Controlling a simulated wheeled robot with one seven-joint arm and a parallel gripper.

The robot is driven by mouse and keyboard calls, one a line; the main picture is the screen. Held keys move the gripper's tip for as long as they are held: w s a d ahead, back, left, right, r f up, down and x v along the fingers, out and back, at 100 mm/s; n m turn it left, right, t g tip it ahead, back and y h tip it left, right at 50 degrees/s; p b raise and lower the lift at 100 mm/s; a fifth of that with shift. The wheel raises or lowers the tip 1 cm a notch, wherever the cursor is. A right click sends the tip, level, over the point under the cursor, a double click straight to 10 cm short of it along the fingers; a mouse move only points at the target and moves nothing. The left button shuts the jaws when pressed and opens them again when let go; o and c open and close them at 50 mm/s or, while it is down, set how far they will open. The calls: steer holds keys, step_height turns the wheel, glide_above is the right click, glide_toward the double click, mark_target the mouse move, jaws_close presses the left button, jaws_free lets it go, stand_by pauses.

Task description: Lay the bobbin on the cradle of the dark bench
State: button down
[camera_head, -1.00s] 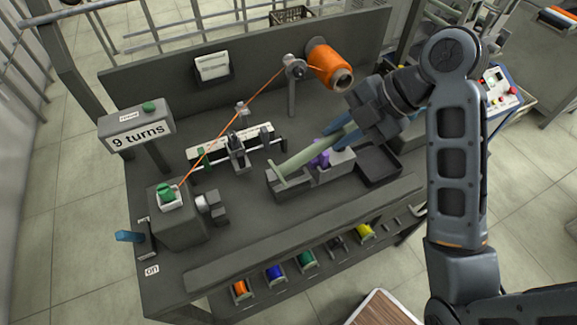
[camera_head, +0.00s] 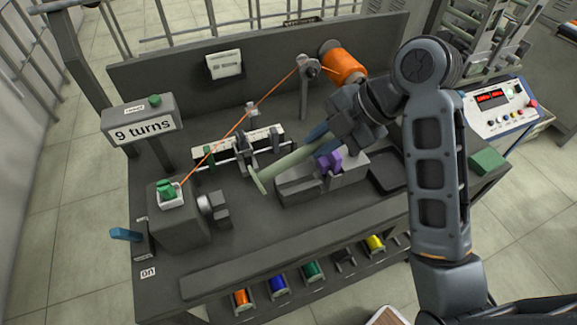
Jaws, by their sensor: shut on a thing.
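The bobbin (camera_head: 283,166) is a pale green rod with a thin disc at its near left end. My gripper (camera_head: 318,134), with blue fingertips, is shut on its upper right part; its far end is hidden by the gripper. The bobbin is tilted in the picture, its disc end lower left. The cradle seems to be the grey block (camera_head: 300,190) with purple pieces (camera_head: 328,162) on the dark bench (camera_head: 250,240). The bobbin appears just behind and left of this block, apart from the purple pieces; its exact height cannot be told.
A winder with an orange thread (camera_head: 235,128) runs from the orange spool (camera_head: 344,65) to the grey box (camera_head: 178,215) at left. A guide rail (camera_head: 225,155) lies close behind the bobbin. A dark tray (camera_head: 392,172) is right of the cradle. Coloured spools sit below the front.

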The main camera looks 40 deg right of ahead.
steer(key=p+x, duration=0.1)
steer(key=x, duration=0.8)
steer(key=shift+w+a, duration=0.2)
steer(key=shift+a, duration=0.1)
steer(key=shift+f, duration=0.1)
steer(key=shift+f, duration=0.45)
steer(key=shift+f+b, duration=0.1)
steer(key=shift+b, duration=0.2)
steer(key=c, duration=1)
jaws_free()
